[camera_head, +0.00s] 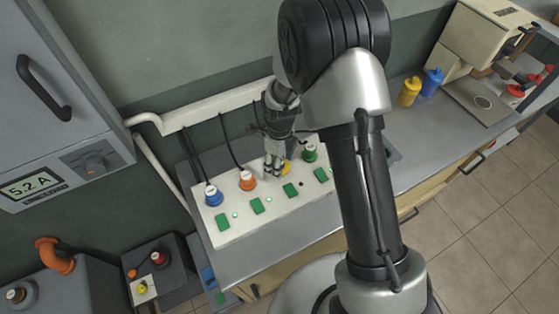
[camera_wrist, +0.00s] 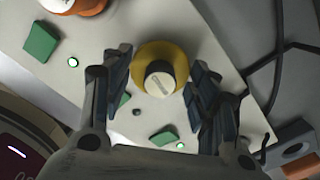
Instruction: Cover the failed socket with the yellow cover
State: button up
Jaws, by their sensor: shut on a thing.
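The yellow cover (camera_wrist: 138,61) is a round yellow piece with a dark stub and a white top in its middle. My gripper (camera_wrist: 160,82) is shut on it, one finger on each side. In the head view my gripper (camera_head: 274,172) stands over the white socket panel (camera_head: 232,236), and a bit of yellow (camera_head: 286,168) shows beside its fingertips. The cover is at the panel's third place, between the orange plug (camera_head: 247,181) and the green plug (camera_head: 310,153). The socket under it is hidden, and I cannot tell whether the cover touches the panel. The small lamp (camera_wrist: 137,112) beside it is dark.
A blue plug (camera_head: 213,197) is at the panel's left end. Green switches (camera_head: 256,206) line the front, and other lamps glow green. Black cables rise behind. A yellow bottle (camera_head: 410,91) and a blue bottle (camera_head: 432,81) stand farther right.

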jog(key=shift+f+b, duration=0.45)
jog(key=shift+f, duration=0.2)
jog(key=o, duration=0.7)
jog(key=shift+r, duration=0.1)
jog(key=shift+r+p, duration=3.8)
jog(key=shift+r, duration=1.65)
